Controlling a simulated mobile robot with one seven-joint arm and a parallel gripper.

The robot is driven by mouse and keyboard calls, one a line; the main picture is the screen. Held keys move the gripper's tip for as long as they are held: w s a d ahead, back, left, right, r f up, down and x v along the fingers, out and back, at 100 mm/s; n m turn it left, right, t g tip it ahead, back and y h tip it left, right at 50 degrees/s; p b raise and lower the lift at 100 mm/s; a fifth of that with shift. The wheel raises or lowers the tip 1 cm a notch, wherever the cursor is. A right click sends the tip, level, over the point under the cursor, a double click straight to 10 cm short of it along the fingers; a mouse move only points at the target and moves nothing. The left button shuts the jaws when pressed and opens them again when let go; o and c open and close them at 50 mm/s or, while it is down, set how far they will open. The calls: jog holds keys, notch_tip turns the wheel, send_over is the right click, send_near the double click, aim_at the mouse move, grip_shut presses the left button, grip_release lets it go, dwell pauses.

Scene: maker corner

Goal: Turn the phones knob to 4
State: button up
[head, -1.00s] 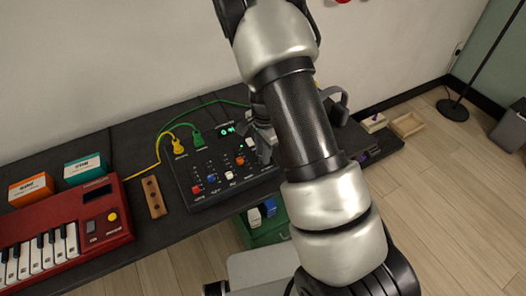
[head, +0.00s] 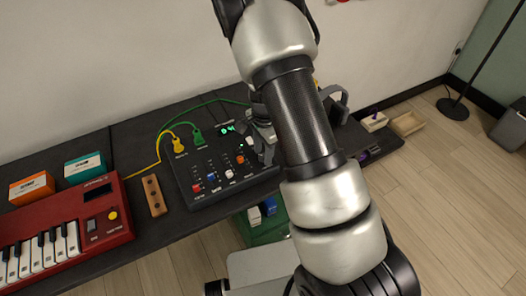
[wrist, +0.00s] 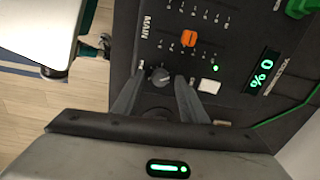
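The mixer (head: 212,197) is a black box with coloured sliders, a white button and a green lit display (head: 228,129). In the wrist view a dark round knob (wrist: 160,77) with a light pointer mark sits near the mixer's edge, beside the MAIN label. I take it as the phones knob; its own label cannot be read. My gripper (wrist: 159,80) is above the panel with one finger on each side of the knob. Small gaps show between fingertips and knob, so it looks open around it. The display (wrist: 261,71) shows green characters. In the head view my arm partly hides the gripper and the knob is hidden.
An orange slider cap (wrist: 189,38) and a white button (wrist: 209,86) are close to my fingers. Yellow (head: 178,146) and green (head: 197,137) cable plugs stand at the mixer's back. A red keyboard (head: 70,232) and a wooden block (head: 153,196) lie to the left.

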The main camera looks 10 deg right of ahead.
notch_tip(320, 180, up, 17)
jog(key=p, duration=0.2)
jog(key=shift+s+d+r, duration=0.15)
jog(key=shift+s+r, duration=0.05)
jog(key=shift+s, duration=0.1)
jog(key=s+r+n+t+p, duration=0.5)
jog(key=s+r+n, duration=0.9)
jog(key=s+r, duration=0.8)
notch_tip(320, 180, up, 3)
jog(key=shift+s+a+p, duration=0.2)
jog(key=shift+a+p, duration=0.1)
jog(key=shift+p, duration=0.1)
